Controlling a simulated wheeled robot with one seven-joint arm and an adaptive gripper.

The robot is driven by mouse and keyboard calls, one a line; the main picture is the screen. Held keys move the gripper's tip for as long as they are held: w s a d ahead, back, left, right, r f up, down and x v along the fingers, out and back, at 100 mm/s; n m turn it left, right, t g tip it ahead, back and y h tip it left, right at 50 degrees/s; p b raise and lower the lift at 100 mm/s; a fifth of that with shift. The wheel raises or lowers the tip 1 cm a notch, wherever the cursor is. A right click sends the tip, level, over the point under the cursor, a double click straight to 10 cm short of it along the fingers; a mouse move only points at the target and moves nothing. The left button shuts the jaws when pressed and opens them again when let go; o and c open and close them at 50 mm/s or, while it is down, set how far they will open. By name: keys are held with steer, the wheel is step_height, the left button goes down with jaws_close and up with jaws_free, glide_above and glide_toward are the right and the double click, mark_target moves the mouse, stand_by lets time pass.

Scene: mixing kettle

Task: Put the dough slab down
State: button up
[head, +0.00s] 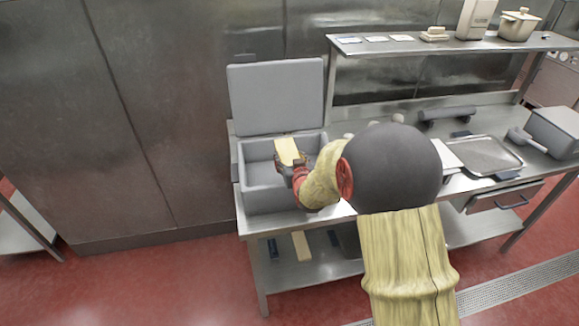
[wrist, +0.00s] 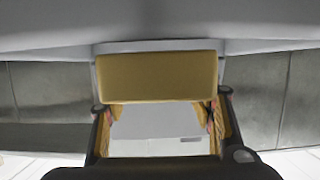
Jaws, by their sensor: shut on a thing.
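The dough slab (head: 288,152) is a pale yellow block. My gripper (head: 288,170) is shut on it, over the open grey bin (head: 262,200) at the left end of the steel table. In the wrist view the slab (wrist: 158,77) spans the space between the two fingers of my gripper (wrist: 158,118). The bin's grey lid (head: 277,95) stands up behind it. I cannot tell whether the slab touches the bin. My arm hides the bin's right part.
A tray (head: 482,157) lies on the table (head: 440,118) at the right, with a grey box (head: 553,130) beyond it. A shelf (head: 450,42) above holds a pot (head: 518,24) and small items. Another pale block (head: 300,246) lies on the lower shelf.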

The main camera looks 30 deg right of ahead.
steer(key=shift+w+f, duration=0.15)
steer(key=shift+w, duration=0.05)
steer(key=shift+f+b, duration=0.35)
steer(key=shift+f, duration=1.5)
jaws_close()
steer(key=o, duration=1.2)
jaws_free()
steer(key=shift+s+f, duration=0.1)
steer(key=o, duration=0.4)
steer(key=shift+r, duration=0.25)
